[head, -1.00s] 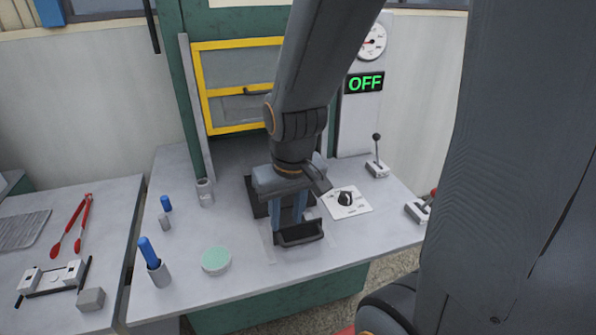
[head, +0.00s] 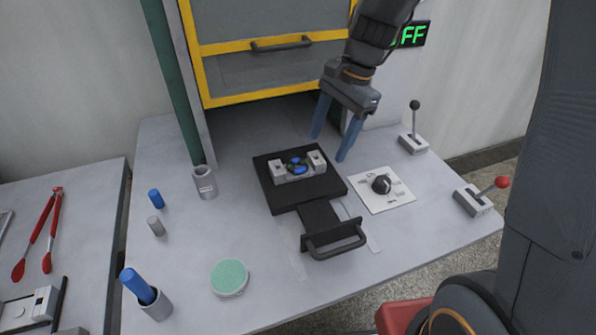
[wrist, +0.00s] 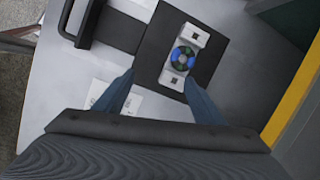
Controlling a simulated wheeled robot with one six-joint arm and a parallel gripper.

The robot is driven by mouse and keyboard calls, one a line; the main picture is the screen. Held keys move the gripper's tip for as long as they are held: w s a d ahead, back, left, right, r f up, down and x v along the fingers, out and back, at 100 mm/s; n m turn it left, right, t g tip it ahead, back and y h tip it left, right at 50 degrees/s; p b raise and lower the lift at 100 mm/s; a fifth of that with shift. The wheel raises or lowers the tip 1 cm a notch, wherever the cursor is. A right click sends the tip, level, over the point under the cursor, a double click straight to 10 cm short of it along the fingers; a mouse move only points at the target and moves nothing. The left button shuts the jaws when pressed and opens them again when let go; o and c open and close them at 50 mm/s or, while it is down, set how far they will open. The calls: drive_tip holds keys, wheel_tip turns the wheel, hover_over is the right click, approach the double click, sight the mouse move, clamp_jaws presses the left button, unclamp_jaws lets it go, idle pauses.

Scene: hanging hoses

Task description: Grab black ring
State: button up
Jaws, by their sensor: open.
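A small round piece (head: 297,165) sits in a light grey holder (head: 281,177) on a black tray (head: 267,196). It shows blue, green and dark parts, and in the wrist view (wrist: 183,58) these form a ring. I cannot pick out a separate plain black ring. My gripper (head: 329,147) is open and empty, with two blue fingers pointing down above the tray's back right side. In the wrist view my gripper (wrist: 160,76) has its fingertips apart, with the holder ahead of them, nearer the right finger. Nothing is between the fingers.
The tray has a black front handle (head: 335,240). Right of it are a dial (head: 381,184) and two levers, black-knobbed (head: 413,138) and red-knobbed (head: 482,195). A yellow-framed door (head: 265,48) rises behind.

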sight(301, 164)
drive_tip(key=w+a+m, duration=0.1)
drive_tip(key=w+a+f+m+y+b, duration=0.1)
drive_tip(key=w, duration=0.1)
drive_tip(key=shift+w+a+m, duration=0.15)
drive_tip(key=shift+a+m, duration=0.15)
drive_tip(key=shift+a, duration=0.1)
drive_tip(key=shift+w+a+m+g, duration=0.2)
drive_tip(key=shift+a+m+g, duration=0.1)
drive_tip(key=shift+a, duration=0.05)
drive_tip(key=shift+p+x, duration=1.25)
drive_tip(key=shift+x, duration=2.5)
drive_tip(key=shift+r, duration=0.1)
drive_tip(key=c, duration=1.1)
